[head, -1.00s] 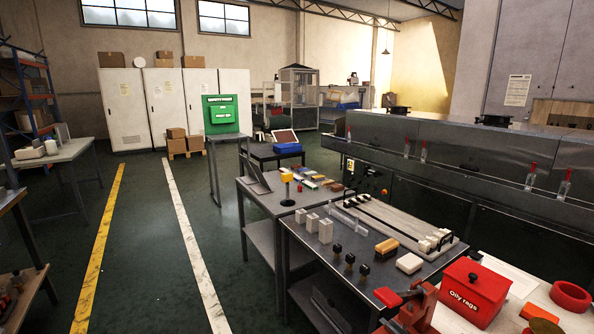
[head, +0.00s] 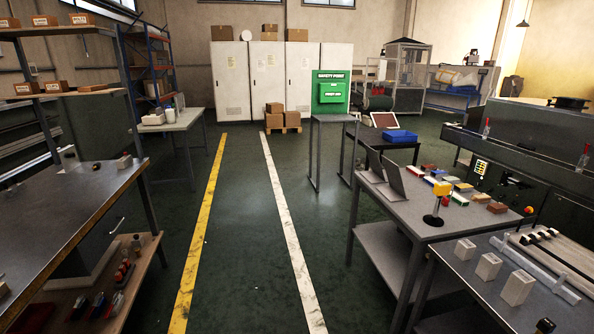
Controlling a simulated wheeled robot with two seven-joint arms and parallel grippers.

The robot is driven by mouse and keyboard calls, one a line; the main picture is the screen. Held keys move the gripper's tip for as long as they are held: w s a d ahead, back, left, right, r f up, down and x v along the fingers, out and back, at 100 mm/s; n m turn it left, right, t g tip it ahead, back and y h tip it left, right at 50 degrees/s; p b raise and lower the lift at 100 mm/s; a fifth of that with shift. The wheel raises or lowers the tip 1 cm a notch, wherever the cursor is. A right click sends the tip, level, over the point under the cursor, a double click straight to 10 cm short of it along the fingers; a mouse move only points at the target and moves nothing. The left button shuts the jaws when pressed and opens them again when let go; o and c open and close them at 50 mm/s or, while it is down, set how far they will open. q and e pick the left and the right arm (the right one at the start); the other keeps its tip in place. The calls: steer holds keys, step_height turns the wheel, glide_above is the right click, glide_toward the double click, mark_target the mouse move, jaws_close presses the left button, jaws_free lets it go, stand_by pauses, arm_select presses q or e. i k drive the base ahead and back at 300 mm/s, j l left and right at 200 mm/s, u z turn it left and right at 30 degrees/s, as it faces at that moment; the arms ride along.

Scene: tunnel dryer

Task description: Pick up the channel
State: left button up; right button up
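A long, pale, narrow piece that looks like the channel (head: 532,269) lies on the dark table at the lower right in the head view. It lies at a slant, beside several white blocks and a long flat fixture with dark-ended pieces. Its exact profile is hard to make out at this distance. Neither of my grippers shows in the head view.
The dark table (head: 465,283) carries white blocks (head: 488,266). Behind it a grey table (head: 400,208) holds a laptop and small coloured items. A workbench (head: 60,225) stands at left. The floor between the yellow line (head: 203,232) and white line (head: 290,232) is clear.

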mark_target(429, 167)
steer(key=i+j, duration=0.1)
steer(key=i, duration=0.55)
steer(key=i+j, duration=0.15)
steer(key=i, duration=0.55)
steer(key=i+j, duration=0.1)
steer(key=i, duration=0.55)
steer(key=i+j, duration=0.1)
steer(key=i, duration=0.55)
steer(key=i+j, duration=0.15)
steer(key=i, duration=0.5)
steer(key=i+z, duration=0.3)
steer(key=i, duration=0.6)
steer(key=i+j+z, duration=0.1)
steer(key=i+z, duration=0.15)
steer(key=i, duration=0.7)
steer(key=i+z, duration=0.25)
steer(key=z, duration=0.15)
steer(key=i+j+z, duration=0.1)
steer(key=i+z, duration=0.15)
steer(key=z, duration=0.15)
steer(key=i+j+z, duration=0.15)
steer(key=z, duration=0.25)
steer(key=i+j+z, duration=0.4)
steer(key=k+l, duration=0.1)
